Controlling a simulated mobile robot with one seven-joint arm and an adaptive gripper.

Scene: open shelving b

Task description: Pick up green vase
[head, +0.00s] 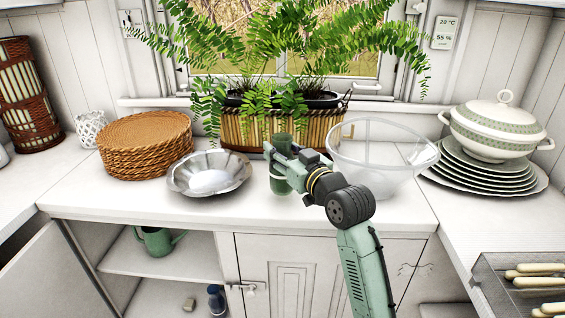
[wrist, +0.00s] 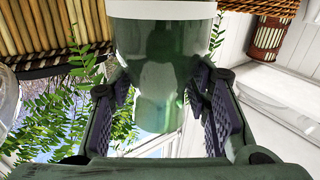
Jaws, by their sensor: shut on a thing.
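The green vase (head: 279,184) is a translucent green glass cylinder in front of the planter, near the middle of the counter. My gripper (head: 280,163) reaches it from the right and is shut on it. In the wrist view the vase (wrist: 160,65) stands between the two dark padded fingers of my gripper (wrist: 163,108), one on each side. The fingers and wrist hide part of the vase in the head view. I cannot tell whether its base touches the counter.
A glass bowl (head: 372,170) stands close on the right of my gripper, and a metal bowl (head: 208,180) on the left. The wicker planter (head: 238,130) with ferns is right behind. Stacked plates (head: 487,183) with a tureen (head: 495,128) are farther right. The front counter edge is clear.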

